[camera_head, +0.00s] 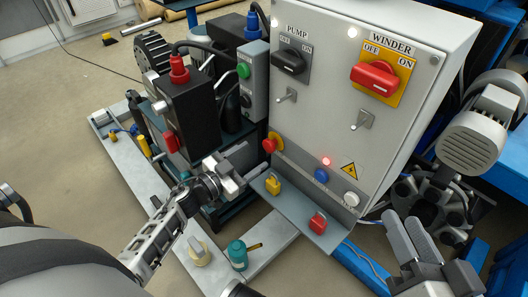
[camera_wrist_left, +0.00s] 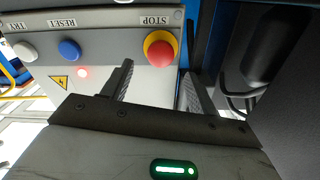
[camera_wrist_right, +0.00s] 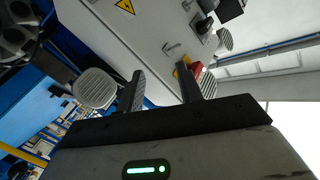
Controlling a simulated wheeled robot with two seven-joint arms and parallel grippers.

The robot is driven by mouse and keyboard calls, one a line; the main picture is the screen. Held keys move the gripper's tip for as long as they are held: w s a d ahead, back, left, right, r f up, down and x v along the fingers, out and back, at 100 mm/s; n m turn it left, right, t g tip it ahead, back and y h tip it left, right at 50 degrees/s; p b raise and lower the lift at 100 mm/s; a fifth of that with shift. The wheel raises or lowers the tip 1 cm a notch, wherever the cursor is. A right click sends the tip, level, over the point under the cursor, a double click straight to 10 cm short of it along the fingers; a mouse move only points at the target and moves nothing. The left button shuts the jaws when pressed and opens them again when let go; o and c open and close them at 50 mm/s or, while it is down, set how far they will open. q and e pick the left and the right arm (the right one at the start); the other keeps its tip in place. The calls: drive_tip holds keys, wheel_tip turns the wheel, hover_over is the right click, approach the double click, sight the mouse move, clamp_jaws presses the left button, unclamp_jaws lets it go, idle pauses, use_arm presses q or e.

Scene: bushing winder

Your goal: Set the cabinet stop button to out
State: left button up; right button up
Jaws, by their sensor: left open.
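The cabinet (camera_head: 345,120) is a grey box with a sloping lower panel. Its stop button (camera_head: 270,143) is a red mushroom head on a yellow collar, at the panel's left end. In the left wrist view the stop button (camera_wrist_left: 160,50) shows beside an upside-down STOP label, ahead of the gap between the fingers. Whether it is pressed in or out I cannot tell. My left gripper (camera_head: 255,158) is open and empty, just left of and below the button, apparently not touching it. My right gripper (camera_head: 400,220) is open and empty, right of the cabinet's lower edge.
A shelf below holds a yellow part (camera_head: 273,185) and a red part (camera_head: 318,222). A black machine (camera_head: 188,110) stands left of the cabinet.

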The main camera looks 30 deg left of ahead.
sight(267, 147)
use_arm(q)
drive_tip(key=b+x, duration=0.1)
drive_tip(key=x, duration=0.3)
drive_tip(key=shift+w+f, duration=0.1)
drive_tip(key=shift+w, duration=0.05)
drive_tip(key=shift+w+d, duration=0.25)
drive_tip(key=shift+w, duration=0.25)
use_arm(e)
drive_tip(key=shift+w+d+r+n+t+y, duration=0.1)
drive_tip(key=shift+w+r+n+t+y, duration=0.1)
drive_tip(key=shift+w+r+n+t, duration=0.3)
drive_tip(key=shift+w+d+r+n+t+y, duration=0.1)
drive_tip(key=shift+w+r+t+y, duration=0.1)
drive_tip(key=shift+r+t, duration=0.35)
drive_tip(key=shift+r, duration=0.1)
